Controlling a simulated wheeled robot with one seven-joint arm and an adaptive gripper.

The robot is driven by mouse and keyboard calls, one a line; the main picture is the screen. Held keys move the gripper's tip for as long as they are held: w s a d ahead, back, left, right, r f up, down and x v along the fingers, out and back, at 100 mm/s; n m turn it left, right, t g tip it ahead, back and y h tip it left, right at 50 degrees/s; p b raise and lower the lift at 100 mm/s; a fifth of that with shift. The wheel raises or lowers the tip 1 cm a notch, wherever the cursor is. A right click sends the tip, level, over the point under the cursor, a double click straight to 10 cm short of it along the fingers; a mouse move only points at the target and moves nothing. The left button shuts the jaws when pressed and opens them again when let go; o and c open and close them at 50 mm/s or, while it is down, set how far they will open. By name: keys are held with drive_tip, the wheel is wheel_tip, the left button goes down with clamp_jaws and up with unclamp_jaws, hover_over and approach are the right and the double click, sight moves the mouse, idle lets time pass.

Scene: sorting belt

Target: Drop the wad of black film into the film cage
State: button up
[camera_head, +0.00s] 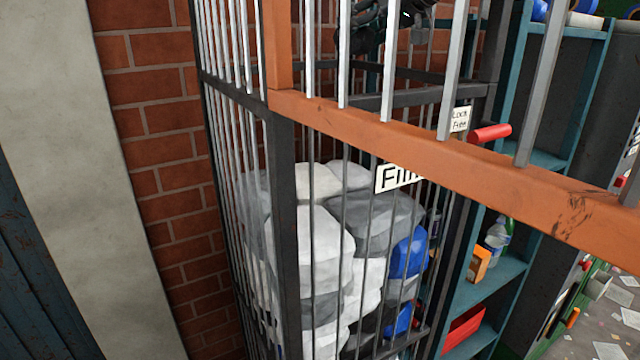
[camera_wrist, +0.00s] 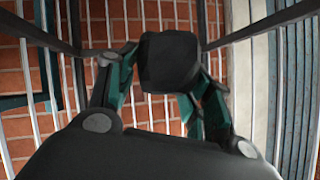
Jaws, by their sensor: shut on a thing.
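The film cage (camera_head: 283,230) is a dark barred frame with a partly hidden "Film" sign (camera_head: 396,177). Inside it are piled white and grey wads (camera_head: 322,245) and some blue ones (camera_head: 408,255). My gripper (camera_wrist: 160,85) shows in the wrist view, its teal-and-dark fingers shut on the wad of black film (camera_wrist: 170,60). In the head view my gripper (camera_head: 385,22) is at the top edge, partly hidden behind bars and higher than the pile. I cannot tell there which dark part is the wad.
An orange rail (camera_head: 440,167) with upright light bars crosses the head view in front of my gripper. A brick wall (camera_head: 160,130) and a pale pillar (camera_head: 75,150) stand at left. Blue shelves (camera_head: 490,285) with bottles and boxes stand at right. Bars surround my gripper in the wrist view.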

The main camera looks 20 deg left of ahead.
drive_tip(key=shift+a+f, duration=0.2)
drive_tip(key=shift+f, duration=0.05)
wheel_tip(320, 180, down, 6)
drive_tip(key=b, duration=0.4)
drive_tip(key=shift+r, duration=0.25)
drive_tip(key=o, duration=0.8)
drive_tip(key=shift+d, duration=0.15)
drive_tip(key=v, duration=1.1)
drive_tip(key=shift+s+d+r, duration=0.15)
drive_tip(key=shift+d+r, duration=0.05)
drive_tip(key=shift+d, duration=0.15)
